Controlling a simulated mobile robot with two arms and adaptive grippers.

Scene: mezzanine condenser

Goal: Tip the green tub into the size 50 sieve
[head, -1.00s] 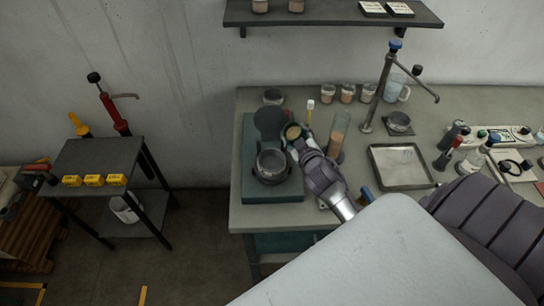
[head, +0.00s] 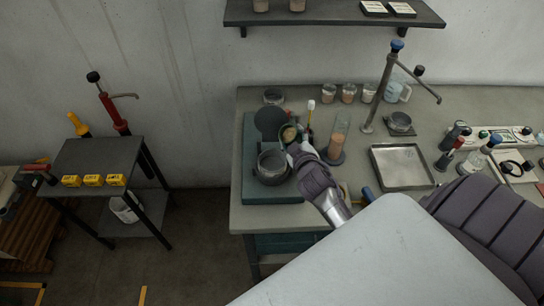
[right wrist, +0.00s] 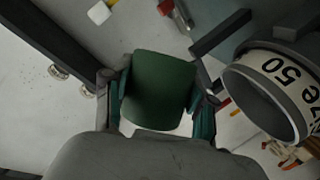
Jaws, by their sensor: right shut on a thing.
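The green tub (head: 287,134) is in my right gripper (head: 296,147), above the teal base on the bench. Pale brown contents show in its mouth in the head view. In the right wrist view, the tub's plain green side (right wrist: 160,88) sits between the two fingers, which are shut on it. The sieve (head: 271,166), a grey round pan, stands on the teal base just below and left of the tub. In the right wrist view the sieve (right wrist: 262,98) carries a label ending in "50" and is apart from the tub. My left gripper is not in view.
A dark round disc (head: 269,121) stands behind the sieve. A tall clear cylinder (head: 337,138) with brown contents is right of my gripper. A metal tray (head: 402,167) lies further right. Small jars (head: 328,93) line the back.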

